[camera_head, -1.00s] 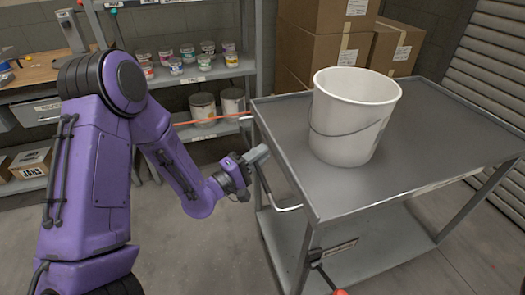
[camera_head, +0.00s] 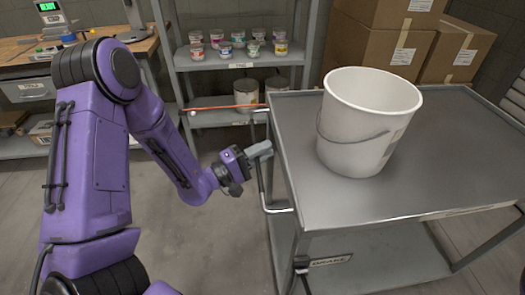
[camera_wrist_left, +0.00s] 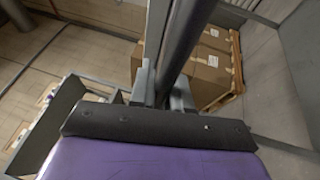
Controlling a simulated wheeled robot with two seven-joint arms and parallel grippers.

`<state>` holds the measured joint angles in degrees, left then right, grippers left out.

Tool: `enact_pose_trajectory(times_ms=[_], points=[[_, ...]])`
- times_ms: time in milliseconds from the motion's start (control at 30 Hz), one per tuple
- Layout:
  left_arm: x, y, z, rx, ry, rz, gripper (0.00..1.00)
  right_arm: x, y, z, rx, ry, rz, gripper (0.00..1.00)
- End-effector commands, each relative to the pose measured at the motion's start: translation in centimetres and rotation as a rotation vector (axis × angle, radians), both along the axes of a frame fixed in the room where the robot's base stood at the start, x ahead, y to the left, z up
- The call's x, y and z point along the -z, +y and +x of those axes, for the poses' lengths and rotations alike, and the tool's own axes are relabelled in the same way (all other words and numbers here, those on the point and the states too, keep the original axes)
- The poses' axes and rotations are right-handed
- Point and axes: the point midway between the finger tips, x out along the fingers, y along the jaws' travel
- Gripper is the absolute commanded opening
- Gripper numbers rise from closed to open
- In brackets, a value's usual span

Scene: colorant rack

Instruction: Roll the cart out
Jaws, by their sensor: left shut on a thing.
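The grey two-shelf cart (camera_head: 440,185) stands to the right in the head view, with a push handle (camera_head: 264,192) along its left side. A white bucket (camera_head: 362,125) with a wire bail stands upright on its top shelf. My left gripper (camera_head: 262,150) is shut on the cart's handle. In the left wrist view the dark handle bar (camera_wrist_left: 185,40) passes between the fingers of my left gripper (camera_wrist_left: 163,90). A label and a small lever (camera_head: 302,262) sit low on the cart's near side. My right gripper is not in view.
A metal shelf rack (camera_head: 215,68) with several small cans stands behind, left of the cart. An orange-red rod (camera_head: 225,107) lies at its lower shelf. Stacked cardboard boxes (camera_head: 375,55) stand behind the cart. A wooden workbench (camera_head: 95,50) is at the back left. The floor (camera_head: 210,245) left of the cart is clear.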

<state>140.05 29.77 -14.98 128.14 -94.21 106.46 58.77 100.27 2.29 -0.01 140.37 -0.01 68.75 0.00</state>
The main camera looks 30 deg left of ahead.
Motion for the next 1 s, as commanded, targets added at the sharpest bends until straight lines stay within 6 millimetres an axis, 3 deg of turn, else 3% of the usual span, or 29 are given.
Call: enact_pose_trajectory(times_ms=[67,100,167,533,800,1000], points=[[-0.1,0.1,0.0,-0.002,-0.002,0.0,0.0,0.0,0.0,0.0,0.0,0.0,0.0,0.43],[-0.1,0.1,0.0,-0.002,-0.002,0.0,0.21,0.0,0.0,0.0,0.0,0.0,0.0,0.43],[-0.1,0.1,0.0,-0.003,-0.002,0.0,0.37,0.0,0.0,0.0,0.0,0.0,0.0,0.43],[0.1,0.6,-0.7,-0.004,-0.002,-0.003,0.37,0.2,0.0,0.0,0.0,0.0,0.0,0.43],[1.3,3.5,-6.0,-0.006,-0.002,-0.004,0.37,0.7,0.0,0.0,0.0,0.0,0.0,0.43],[1.8,4.9,-8.7,-0.004,-0.003,0.0,0.37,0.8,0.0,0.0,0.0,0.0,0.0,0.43]])
